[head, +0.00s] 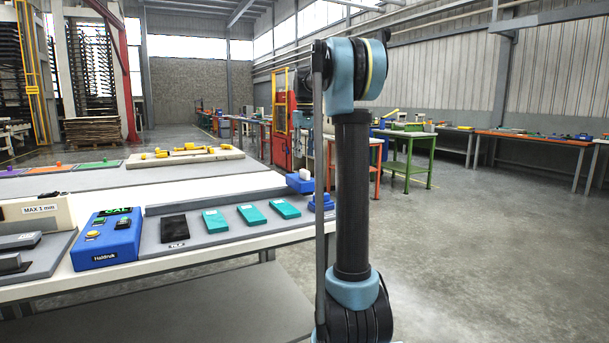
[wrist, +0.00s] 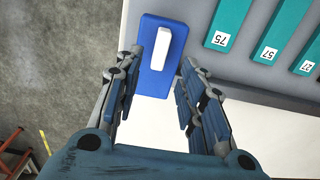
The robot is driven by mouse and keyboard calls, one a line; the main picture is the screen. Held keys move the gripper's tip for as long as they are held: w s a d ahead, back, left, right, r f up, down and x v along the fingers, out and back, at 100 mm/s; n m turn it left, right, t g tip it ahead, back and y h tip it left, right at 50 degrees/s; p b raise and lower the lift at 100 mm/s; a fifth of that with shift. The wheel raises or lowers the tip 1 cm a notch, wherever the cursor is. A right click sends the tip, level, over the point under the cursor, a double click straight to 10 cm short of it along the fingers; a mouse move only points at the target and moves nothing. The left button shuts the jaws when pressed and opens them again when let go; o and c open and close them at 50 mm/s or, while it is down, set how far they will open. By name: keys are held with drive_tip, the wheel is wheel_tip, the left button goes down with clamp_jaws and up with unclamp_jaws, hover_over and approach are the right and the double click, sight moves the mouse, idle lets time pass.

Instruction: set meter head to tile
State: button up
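A blue block with a white raised bar, which looks like the meter head (head: 300,182), stands at the right end of the bench; it also shows in the wrist view (wrist: 152,78). My gripper (wrist: 161,64) is open, its fingers apart on either side of the block in the picture. I cannot tell whether they touch it. Three teal tiles lie in a row on a grey board: 75 (head: 285,209), 57 (head: 251,215) and 27 (head: 215,221). A black tile (head: 174,228) lies left of them. A blue meter box (head: 106,240) has a green display reading CAL.
The white bench (head: 260,236) has a cream box (head: 38,214) marked MAX 1 mm at the left. A farther table holds yellow parts (head: 190,148) and coloured buttons. Open concrete floor (head: 470,250) lies to the right.

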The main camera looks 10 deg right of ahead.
sight(305, 170)
wheel_tip(305, 170, down, 9)
drive_tip(key=shift+r, duration=0.1)
idle(0.3)
clamp_jaws()
